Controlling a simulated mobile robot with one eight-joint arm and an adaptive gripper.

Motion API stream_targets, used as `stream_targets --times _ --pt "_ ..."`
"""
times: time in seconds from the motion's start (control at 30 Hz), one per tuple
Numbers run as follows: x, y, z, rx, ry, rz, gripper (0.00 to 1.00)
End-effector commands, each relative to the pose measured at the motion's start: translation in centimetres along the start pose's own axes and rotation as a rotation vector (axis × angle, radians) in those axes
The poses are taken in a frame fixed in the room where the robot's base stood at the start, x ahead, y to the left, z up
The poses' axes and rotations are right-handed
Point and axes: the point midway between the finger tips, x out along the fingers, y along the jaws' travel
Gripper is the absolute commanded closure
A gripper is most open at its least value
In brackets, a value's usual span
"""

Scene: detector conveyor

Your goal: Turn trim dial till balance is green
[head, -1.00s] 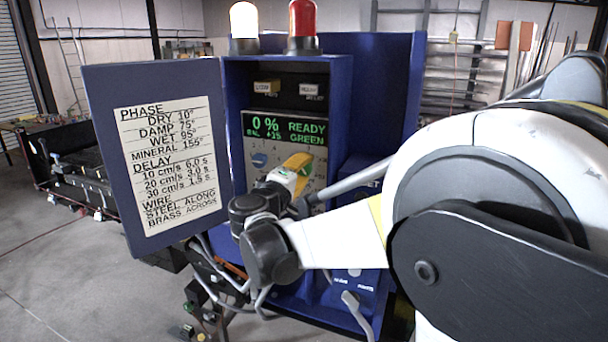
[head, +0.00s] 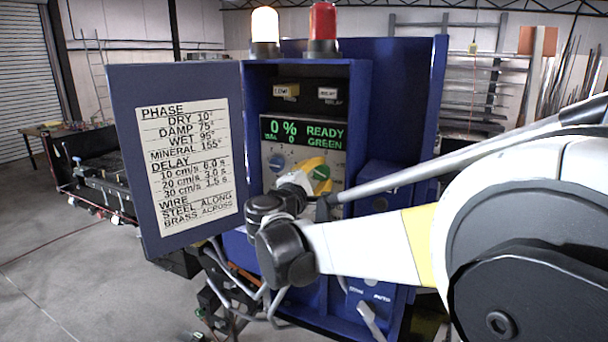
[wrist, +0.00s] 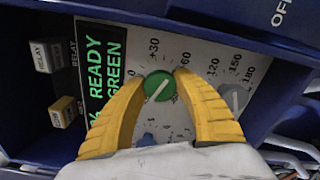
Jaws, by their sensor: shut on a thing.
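The blue cabinet's panel display (head: 303,132) reads 0 %, READY and GREEN in green letters, with a small balance figure that looks like 0. A round green trim dial (head: 320,173) sits on the grey panel below it. In the wrist view the dial (wrist: 160,86) has a pale pointer line and lies between my two yellow fingers. My gripper (wrist: 160,78) is shut on it, one finger on each side. In the head view my gripper (head: 312,168) covers part of the dial and panel.
A blue dial (head: 277,161) is to the left of the green one, and a grey dial (wrist: 235,97) shows in the wrist view. An open door with a text sheet (head: 190,165) stands at left. A white lamp (head: 265,27) and red lamp (head: 323,22) top the cabinet.

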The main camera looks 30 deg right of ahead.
Motion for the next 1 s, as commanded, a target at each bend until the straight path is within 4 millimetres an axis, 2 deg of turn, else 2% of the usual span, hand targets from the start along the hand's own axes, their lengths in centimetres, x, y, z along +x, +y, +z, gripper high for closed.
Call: stream_targets --times 0.37,0.4,0.47,0.8,0.87,1.0 --pt "0.0 0.0 0.0 -0.005 0.000 0.000 0.96" --pt "0.0 0.0 0.0 -0.005 0.000 0.000 0.60" --pt "0.0 0.0 0.0 -0.004 0.000 0.000 0.42" --pt "-0.2 0.0 0.0 -0.004 0.001 0.000 0.41" --pt "-0.7 0.0 -0.1 -0.004 0.001 0.001 0.41" --pt "-3.1 0.0 -0.1 -0.004 0.004 0.002 0.41"
